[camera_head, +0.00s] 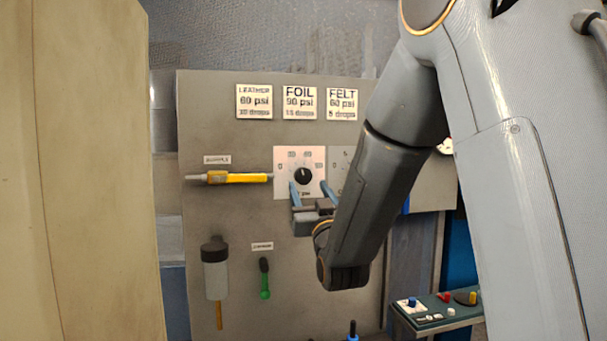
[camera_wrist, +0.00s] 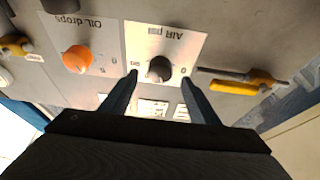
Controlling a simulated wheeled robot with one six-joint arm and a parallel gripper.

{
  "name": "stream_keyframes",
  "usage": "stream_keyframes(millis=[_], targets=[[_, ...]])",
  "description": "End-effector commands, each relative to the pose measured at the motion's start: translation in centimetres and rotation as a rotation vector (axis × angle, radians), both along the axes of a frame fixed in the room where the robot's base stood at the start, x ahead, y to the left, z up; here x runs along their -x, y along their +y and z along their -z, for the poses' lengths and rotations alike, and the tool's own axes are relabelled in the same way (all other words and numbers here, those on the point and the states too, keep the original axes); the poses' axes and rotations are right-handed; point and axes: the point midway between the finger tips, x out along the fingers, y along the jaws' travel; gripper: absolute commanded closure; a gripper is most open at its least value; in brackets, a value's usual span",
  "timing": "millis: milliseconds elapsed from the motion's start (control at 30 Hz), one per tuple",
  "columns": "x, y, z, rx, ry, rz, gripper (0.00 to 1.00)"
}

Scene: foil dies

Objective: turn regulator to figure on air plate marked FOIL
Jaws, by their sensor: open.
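The air regulator is a black round knob (camera_head: 303,176) on a pale dial plate (camera_head: 313,153), with 0 at its left and other small figures around the top. Its pointer seems to face upward, but the exact figure is unclear. The FOIL plate (camera_head: 299,102) above reads 90 psi; its drops line is small. My gripper (camera_head: 310,186) is open in front of the dial, its blue fingers on either side of the knob. In the wrist view, upside down, the knob (camera_wrist: 159,68) lies between the open fingertips (camera_wrist: 159,78); I see no contact.
LEATHER (camera_head: 254,101) and FELT (camera_head: 342,103) plates flank FOIL. An orange OIL drops knob (camera_wrist: 77,59) sits beside the air dial. A bottle (camera_head: 215,270) and green-ended tool (camera_head: 264,280) hang below. A control box (camera_head: 436,312) is lower right.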

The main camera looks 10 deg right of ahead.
Motion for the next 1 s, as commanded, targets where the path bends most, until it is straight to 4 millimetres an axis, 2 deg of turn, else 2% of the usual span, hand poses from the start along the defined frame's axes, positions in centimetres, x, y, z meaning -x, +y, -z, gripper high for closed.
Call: stream_keyframes(millis=[200, 400, 567, 800, 867, 1000], targets=[[-3.1, 0.0, -1.5, 0.000, 0.002, 0.000, 0.45], [-5.4, 0.0, -2.3, 0.000, 0.003, 0.000, 0.45], [-6.2, 0.0, -2.6, 0.000, 0.003, 0.000, 0.45], [-6.3, 0.0, -2.5, 0.000, 0.003, 0.000, 0.45], [-6.3, 0.0, -2.5, 0.000, 0.003, 0.000, 0.53], [-6.3, 0.0, -2.5, 0.000, 0.003, 0.000, 0.77]])
